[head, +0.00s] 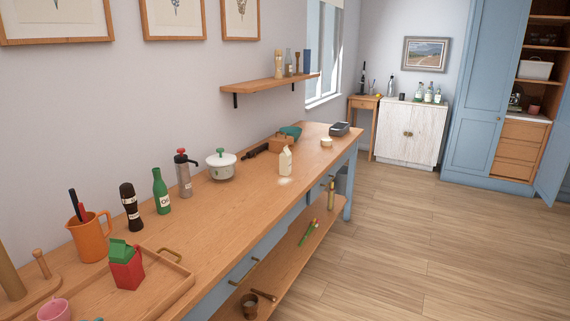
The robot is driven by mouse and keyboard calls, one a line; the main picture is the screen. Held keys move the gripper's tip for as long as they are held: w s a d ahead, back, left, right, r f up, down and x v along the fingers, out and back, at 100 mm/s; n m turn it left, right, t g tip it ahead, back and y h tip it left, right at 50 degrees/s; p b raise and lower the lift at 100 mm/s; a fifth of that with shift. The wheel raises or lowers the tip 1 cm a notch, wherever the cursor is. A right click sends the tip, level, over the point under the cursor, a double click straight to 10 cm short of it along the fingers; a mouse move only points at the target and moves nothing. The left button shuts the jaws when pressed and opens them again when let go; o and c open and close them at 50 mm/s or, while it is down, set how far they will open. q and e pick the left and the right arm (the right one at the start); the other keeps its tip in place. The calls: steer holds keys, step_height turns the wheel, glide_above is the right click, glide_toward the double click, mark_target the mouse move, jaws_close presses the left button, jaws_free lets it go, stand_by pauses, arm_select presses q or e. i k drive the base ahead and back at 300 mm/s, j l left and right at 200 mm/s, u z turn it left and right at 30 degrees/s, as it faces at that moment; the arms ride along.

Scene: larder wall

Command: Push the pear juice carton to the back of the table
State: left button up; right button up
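Two cartons are on the long wooden table (238,218). A red carton with a green gable top (125,267) stands upright on the wooden tray (172,292) at the near end. A cream gable-top carton (285,162) stands upright farther along, around the middle of the table's width. Their labels are too small to read, so I cannot tell which is the pear juice. The table's back edge runs along the wall on the left. Neither of my grippers is in view.
The table's middle stretch is clear.

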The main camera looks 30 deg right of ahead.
mark_target(286, 156)
steer(key=i+l, duration=0.2)
steer(key=i+l+u, duration=0.1)
steer(key=l, duration=0.35)
steer(key=i+l, duration=0.5)
steer(key=l, duration=0.2)
steer(key=i+l+u, duration=0.1)
steer(key=i+l, duration=0.3)
steer(key=l, duration=0.25)
steer(key=u, duration=0.05)
